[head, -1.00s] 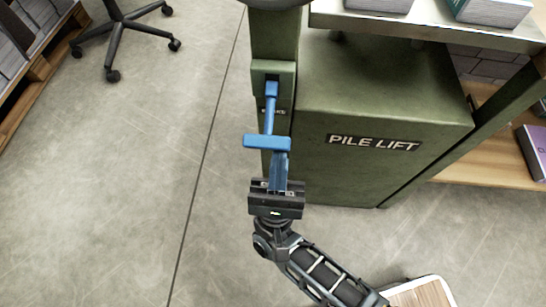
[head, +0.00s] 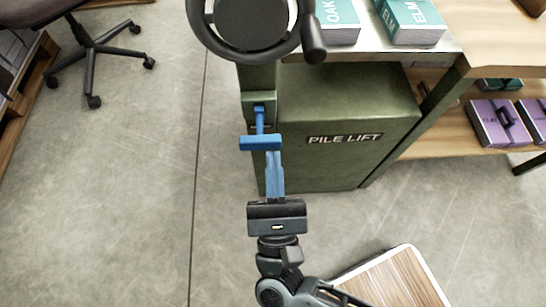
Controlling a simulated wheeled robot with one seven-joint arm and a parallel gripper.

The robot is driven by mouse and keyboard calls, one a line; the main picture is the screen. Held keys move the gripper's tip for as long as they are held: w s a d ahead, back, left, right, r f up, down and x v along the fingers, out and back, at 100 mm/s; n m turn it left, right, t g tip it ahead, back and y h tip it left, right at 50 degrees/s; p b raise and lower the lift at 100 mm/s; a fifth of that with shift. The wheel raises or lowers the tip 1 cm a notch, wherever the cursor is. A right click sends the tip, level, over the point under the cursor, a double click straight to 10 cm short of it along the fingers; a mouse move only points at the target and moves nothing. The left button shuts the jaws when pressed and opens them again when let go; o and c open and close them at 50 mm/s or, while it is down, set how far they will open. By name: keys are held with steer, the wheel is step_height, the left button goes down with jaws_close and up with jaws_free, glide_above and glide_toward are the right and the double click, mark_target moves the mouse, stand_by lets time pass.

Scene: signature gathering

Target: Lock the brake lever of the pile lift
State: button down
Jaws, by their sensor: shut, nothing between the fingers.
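The brake lever (head: 260,126) is blue with a crossbar handle (head: 258,143). It comes out of a slot in the green column of the pile lift (head: 345,160) and points toward me. My gripper (head: 273,160) comes up from below, with its blue fingers shut and nothing between them. The fingertips are just below the crossbar and overlap its right part in the picture; I cannot tell whether they touch it. The label by the slot is mostly hidden behind the lever.
A dark handwheel (head: 250,25) with a knob stands above the lever. Books lie on the lift's top shelf (head: 435,45), and purple boxes (head: 497,122) on a lower shelf. An office chair (head: 92,55) is at the upper left. A wooden-topped board (head: 385,285) is at the lower right.

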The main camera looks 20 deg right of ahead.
steer(key=shift+r+g+y+p, duration=0.3)
steer(key=shift+r+g+p, duration=0.7)
steer(key=shift+r+p, duration=0.2)
steer(key=shift+w, duration=0.1)
steer(key=shift+d+f, duration=0.1)
